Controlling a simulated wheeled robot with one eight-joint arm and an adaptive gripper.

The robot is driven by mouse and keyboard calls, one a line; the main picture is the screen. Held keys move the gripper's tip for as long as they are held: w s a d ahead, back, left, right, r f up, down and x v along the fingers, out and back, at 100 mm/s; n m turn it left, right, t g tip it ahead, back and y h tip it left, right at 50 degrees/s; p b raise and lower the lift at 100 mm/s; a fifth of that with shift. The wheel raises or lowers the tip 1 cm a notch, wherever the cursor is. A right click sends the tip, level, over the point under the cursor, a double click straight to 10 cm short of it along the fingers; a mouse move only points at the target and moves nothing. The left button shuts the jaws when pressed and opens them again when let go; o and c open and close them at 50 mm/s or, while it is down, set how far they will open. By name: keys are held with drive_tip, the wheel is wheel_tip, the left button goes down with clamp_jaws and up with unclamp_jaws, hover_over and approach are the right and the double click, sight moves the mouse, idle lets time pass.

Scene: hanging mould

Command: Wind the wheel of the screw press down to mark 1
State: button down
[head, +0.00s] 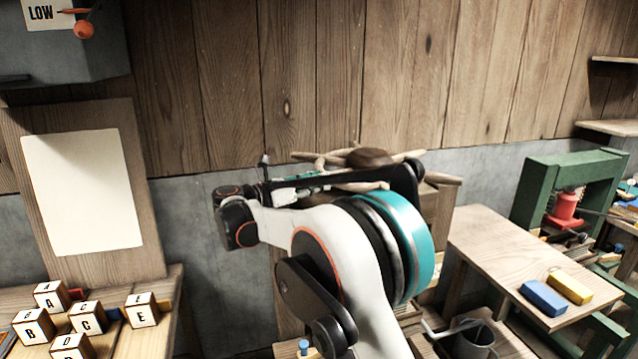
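A wooden spoked wheel (372,157) with a dark brown rounded hub shows behind my raised arm in the middle of the head view. It looks like the wheel of the screw press. Several pale spokes stick out to the left, right and front. A wooden body (440,205) stands below it, mostly covered by my arm. No scale or mark 1 can be made out. My gripper (300,186) appears to be among the dark and pale parts left of the hub, near the spokes. Its fingers are not clear, and I cannot tell whether it touches a spoke.
Lettered blocks (85,316) sit on a bench at lower left, below a blank sheet (82,190) on a board. At right, a table (500,252) carries a blue block (544,297) and a yellow block (570,284). A green frame press (535,190) and a grey can (474,342) stand nearby.

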drive_tip(key=shift+w+a+r, duration=0.15)
drive_tip(key=shift+w+r, duration=0.2)
drive_tip(key=shift+r, duration=0.35)
drive_tip(key=c, duration=1.5)
unclamp_jaws()
drive_tip(key=shift+o, duration=1)
drive_tip(key=shift+w+f, duration=0.1)
drive_tip(key=s+a, duration=0.2)
drive_tip(key=shift+s+a+r, duration=0.1)
drive_tip(key=shift+s+r, duration=0.1)
drive_tip(key=shift+s, duration=0.15)
drive_tip(key=f+v, duration=0.1)
drive_tip(key=v, duration=0.7)
drive_tip(key=shift+a+f, duration=0.25)
drive_tip(key=shift+a, duration=0.3)
drive_tip(key=shift+w, duration=0.15)
